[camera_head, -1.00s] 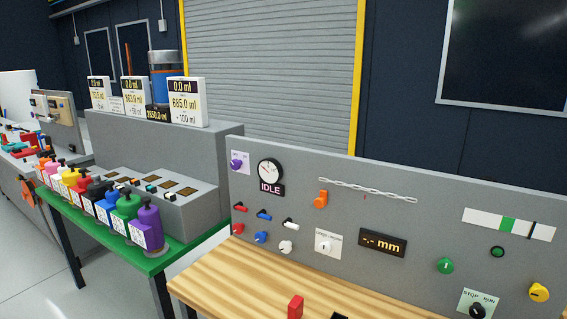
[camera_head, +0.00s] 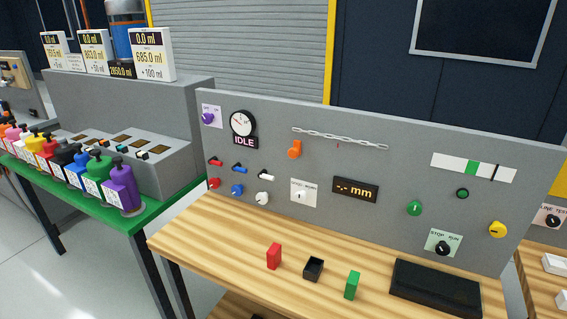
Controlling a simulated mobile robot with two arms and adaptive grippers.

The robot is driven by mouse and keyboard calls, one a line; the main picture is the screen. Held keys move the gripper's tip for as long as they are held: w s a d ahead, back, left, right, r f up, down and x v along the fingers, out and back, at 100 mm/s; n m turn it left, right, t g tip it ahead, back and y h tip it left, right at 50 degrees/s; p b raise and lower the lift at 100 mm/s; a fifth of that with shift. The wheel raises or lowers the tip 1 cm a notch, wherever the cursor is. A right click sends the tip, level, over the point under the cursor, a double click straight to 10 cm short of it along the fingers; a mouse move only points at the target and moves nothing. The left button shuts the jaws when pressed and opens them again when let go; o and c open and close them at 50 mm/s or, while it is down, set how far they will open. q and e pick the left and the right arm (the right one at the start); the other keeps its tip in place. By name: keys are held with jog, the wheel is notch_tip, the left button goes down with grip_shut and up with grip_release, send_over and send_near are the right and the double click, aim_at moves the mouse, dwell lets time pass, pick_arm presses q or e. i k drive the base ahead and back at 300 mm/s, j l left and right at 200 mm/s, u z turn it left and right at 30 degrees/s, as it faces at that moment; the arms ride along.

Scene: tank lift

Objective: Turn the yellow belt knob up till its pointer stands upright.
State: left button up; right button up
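The yellow belt knob (camera_head: 497,229) is on the right part of the grey panel (camera_head: 330,215), below the white strip with a green band. A dark pointer mark shows on the knob's left side; it looks sideways rather than upright, though it is small here. Neither of my grippers is in view, and nothing touches the knob.
A black STOP/RUN knob (camera_head: 443,248) and a green knob (camera_head: 415,208) sit left of the yellow one.

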aim_at(497, 229)
jog(key=i+l+z, duration=0.1)
jog(key=z, duration=1.45)
jog(key=i+l, duration=0.05)
